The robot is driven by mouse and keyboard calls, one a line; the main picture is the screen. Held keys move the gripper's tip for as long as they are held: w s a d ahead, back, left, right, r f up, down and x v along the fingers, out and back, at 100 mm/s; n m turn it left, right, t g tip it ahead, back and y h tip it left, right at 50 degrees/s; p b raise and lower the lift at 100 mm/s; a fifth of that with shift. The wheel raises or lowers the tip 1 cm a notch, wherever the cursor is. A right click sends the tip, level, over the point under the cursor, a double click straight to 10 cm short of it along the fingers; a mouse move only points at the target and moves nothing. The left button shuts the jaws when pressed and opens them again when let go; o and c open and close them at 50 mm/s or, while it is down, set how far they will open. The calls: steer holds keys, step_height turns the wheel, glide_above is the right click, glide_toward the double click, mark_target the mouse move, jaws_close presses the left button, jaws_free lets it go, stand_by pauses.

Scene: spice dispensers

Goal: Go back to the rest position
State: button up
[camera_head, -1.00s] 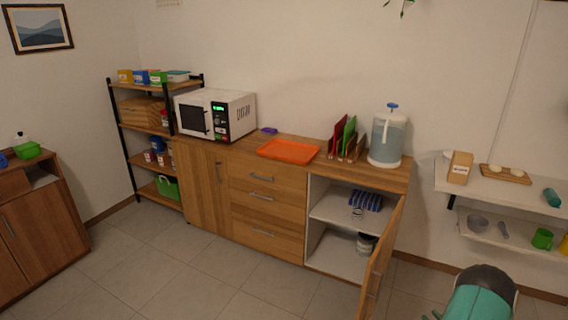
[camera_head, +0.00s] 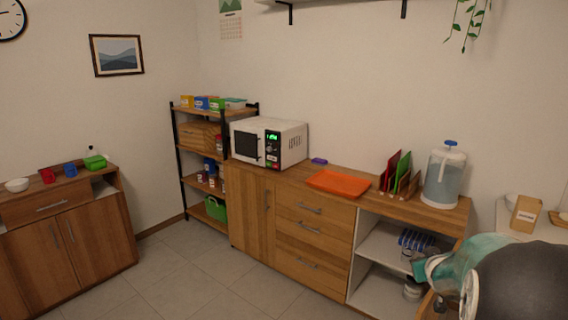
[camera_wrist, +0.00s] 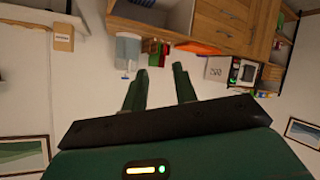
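My gripper (camera_wrist: 159,82) shows in the wrist view with its two green fingers apart and nothing between them. The wrist view is upside down, and the fingers point toward the counter and wall. In the head view my teal and dark arm fills the lower right corner. It covers part of the open cabinet compartment, and I cannot make out the fingertips there.
A wooden counter (camera_head: 290,173) holds a microwave (camera_head: 268,143), an orange tray (camera_head: 338,184), upright boards (camera_head: 396,172) and a water dispenser (camera_head: 443,176). A shelf rack (camera_head: 188,149) and low cabinet (camera_head: 75,235) stand left. Floor (camera_head: 190,280) in front is clear.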

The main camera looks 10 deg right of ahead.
steer(key=s+a+r+g+y, duration=0.1)
steer(key=s+a+r, duration=0.15)
steer(key=a, duration=0.35)
steer(key=s+a+r, duration=0.1)
steer(key=a+r, duration=0.2)
steer(key=a, duration=0.3)
steer(key=s+a+n+g+y, duration=0.1)
steer(key=s+a+g+y, duration=0.3)
steer(key=s+a, duration=1.5)
steer(key=a+y, duration=0.1)
steer(key=a, duration=0.3)
steer(key=shift+s+a+r+n, duration=0.25)
steer(key=shift+s+r+n, duration=0.05)
steer(key=shift+s, duration=0.1)
